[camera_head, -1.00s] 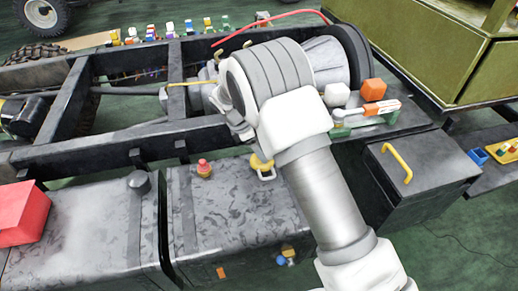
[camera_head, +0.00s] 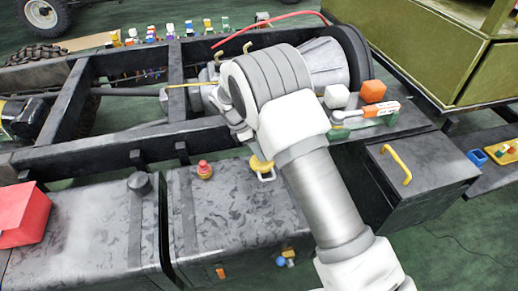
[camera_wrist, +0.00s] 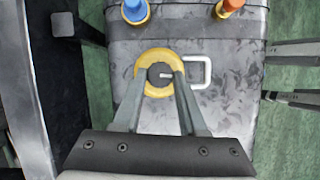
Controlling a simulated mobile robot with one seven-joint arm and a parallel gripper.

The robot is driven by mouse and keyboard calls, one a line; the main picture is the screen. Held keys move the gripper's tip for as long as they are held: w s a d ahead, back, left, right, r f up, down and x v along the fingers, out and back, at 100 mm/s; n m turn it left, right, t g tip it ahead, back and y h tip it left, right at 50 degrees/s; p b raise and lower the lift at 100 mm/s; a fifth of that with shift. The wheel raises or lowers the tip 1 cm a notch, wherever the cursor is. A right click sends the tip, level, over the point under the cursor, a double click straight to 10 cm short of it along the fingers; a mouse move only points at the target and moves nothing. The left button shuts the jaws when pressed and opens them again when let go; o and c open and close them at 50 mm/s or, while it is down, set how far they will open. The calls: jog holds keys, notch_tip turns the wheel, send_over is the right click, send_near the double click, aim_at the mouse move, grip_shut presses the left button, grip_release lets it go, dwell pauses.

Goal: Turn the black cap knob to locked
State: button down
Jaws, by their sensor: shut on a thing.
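The black cap knob (camera_wrist: 159,71) sits in the middle of a yellow ring (camera_wrist: 152,55) on a dark, mottled tank. It has a pale pointer line facing right in the wrist view. A white loop handle (camera_wrist: 203,72) stands beside the ring on the right. My gripper (camera_wrist: 161,76) is shut on the knob, with one finger on each side. In the head view, the yellow ring (camera_head: 261,164) shows only partly below my wrist. There the knob itself is hidden by my arm. I see no readable locked mark.
A red-topped cap (camera_head: 204,169) and another black cap (camera_head: 139,182) stand on the tanks to the left. A blue knob (camera_wrist: 135,11) and an orange knob (camera_wrist: 229,7) are near the tank edge. A red box (camera_head: 22,214) lies far left. Frame rails run behind.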

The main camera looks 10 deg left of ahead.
jog(key=m, duration=0.1)
jog(key=m+g+p, duration=0.1)
jog(key=m, duration=0.2)
jog(key=shift+w+g, duration=0.25)
jog(key=shift+g, duration=0.05)
jog(key=m+g, duration=0.1)
jog(key=m, duration=0.3)
jog(key=shift+w, duration=0.15)
jog(key=m+g, duration=0.1)
jog(key=m, duration=0.1)
jog(key=m+y, duration=0.1)
jog(key=m, duration=0.1)
jog(key=shift+w+d+g, duration=0.1)
jog(key=shift+w+g, duration=0.05)
jog(key=shift+g, duration=0.25)
jog(key=shift+w+d+m+g+y, duration=0.1)
jog(key=shift+m+g+y, duration=0.2)
jog(key=shift+m, duration=0.8)
jog(key=shift+d+m+g+y, duration=0.15)
jog(key=shift+m+y, duration=0.25)
jog(key=shift+m, duration=0.7)
jog(key=shift+a, duration=0.15)
jog(key=shift+c, duration=2.2)
grip_release()
